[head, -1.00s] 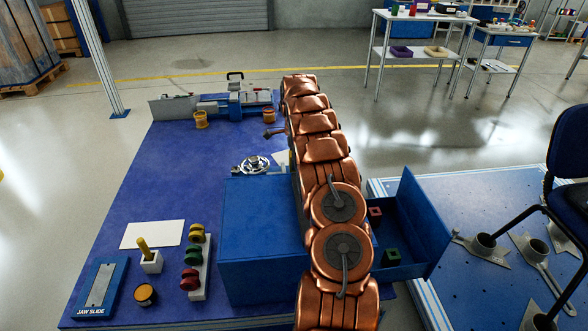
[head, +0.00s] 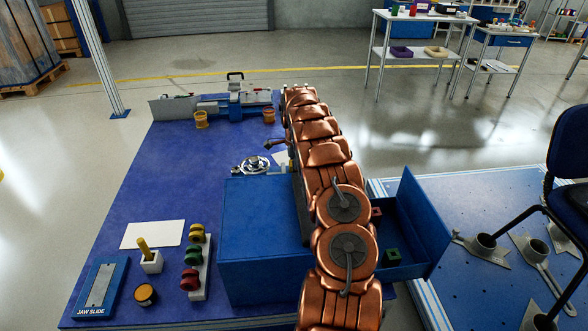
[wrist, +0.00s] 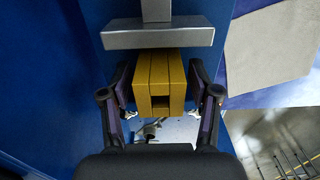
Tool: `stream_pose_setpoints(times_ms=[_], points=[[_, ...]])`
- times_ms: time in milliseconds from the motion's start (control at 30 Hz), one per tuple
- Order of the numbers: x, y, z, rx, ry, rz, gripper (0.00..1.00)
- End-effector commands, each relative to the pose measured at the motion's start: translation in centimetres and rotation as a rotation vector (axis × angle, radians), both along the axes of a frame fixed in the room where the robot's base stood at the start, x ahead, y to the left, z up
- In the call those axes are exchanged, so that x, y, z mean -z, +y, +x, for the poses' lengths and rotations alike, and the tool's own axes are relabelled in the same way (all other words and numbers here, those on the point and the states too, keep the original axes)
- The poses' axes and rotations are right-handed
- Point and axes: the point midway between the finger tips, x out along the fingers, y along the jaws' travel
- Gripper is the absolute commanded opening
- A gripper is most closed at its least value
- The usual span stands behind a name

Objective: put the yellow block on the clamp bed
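The yellow block (wrist: 160,82), with grooves and a dark notch, sits between the two fingers of my gripper (wrist: 160,84) in the wrist view. Just beyond the block is a grey metal T-shaped part (wrist: 158,35) over a blue surface. I cannot tell whether block and bar touch. A pale metal surface (wrist: 177,130) shows below the block; I cannot tell whether it is the clamp bed. In the head view, my copper arm hides the gripper and block.
A blue box (head: 262,225) stands on the blue table (head: 175,195), with an open drawer (head: 425,225) at its right holding a green block (head: 391,256). A spoked silver wheel (head: 252,166) lies behind it. A pale sheet (wrist: 270,50) lies right of my gripper.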

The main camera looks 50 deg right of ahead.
Motion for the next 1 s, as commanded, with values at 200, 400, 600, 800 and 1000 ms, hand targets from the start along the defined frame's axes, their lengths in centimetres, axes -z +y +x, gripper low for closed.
stream_pose_setpoints(times_ms=[200,400,600,800,1000], points=[[0.0,0.0,0.0,0.0,0.0,0.0,0.66],[-0.3,-0.1,0.0,0.001,0.0,0.0,0.66],[-3.2,0.1,0.0,-0.001,0.0,0.0,0.66],[-7.3,0.0,0.1,0.0,-0.002,-0.002,0.66],[-10.4,0.0,0.0,-0.001,0.001,-0.001,0.66]])
